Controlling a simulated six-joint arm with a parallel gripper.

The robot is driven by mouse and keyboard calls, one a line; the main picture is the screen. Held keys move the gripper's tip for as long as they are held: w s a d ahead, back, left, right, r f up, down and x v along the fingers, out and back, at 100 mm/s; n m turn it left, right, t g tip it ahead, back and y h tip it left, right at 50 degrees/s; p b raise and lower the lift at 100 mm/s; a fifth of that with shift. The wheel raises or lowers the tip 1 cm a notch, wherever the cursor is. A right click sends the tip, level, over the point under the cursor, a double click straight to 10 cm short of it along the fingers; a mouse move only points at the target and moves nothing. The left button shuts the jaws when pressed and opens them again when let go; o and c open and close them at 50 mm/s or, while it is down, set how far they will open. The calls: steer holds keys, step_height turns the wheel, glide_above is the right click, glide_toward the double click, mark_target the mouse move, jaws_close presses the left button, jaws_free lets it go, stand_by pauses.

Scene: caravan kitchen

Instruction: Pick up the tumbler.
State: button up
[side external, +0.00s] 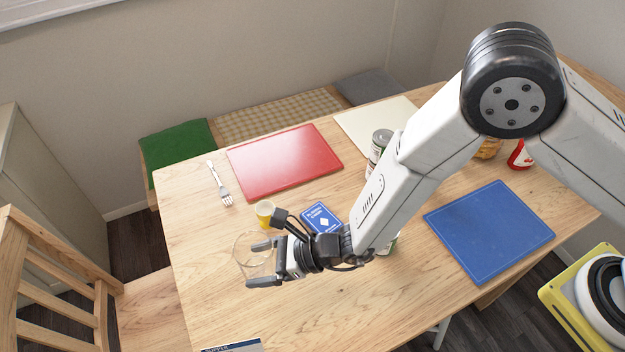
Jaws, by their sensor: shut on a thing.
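The tumbler (245,254) is a clear, see-through glass near the left part of the wooden table. My gripper (264,264) reaches it from the right, with one dark finger on its far side and one on its near side. The fingers are shut on the tumbler. Its outline is faint, and its right part is hidden by my gripper. I cannot tell from this view whether its base touches the table.
A yellow cup (264,211) and a blue card box (321,217) stand close behind my gripper. The table's front left is mostly clear.

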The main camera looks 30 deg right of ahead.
steer(key=shift+s+d+r, duration=0.25)
steer(key=shift+s+d, duration=0.1)
steer(key=shift+d, duration=0.1)
stand_by(0.5)
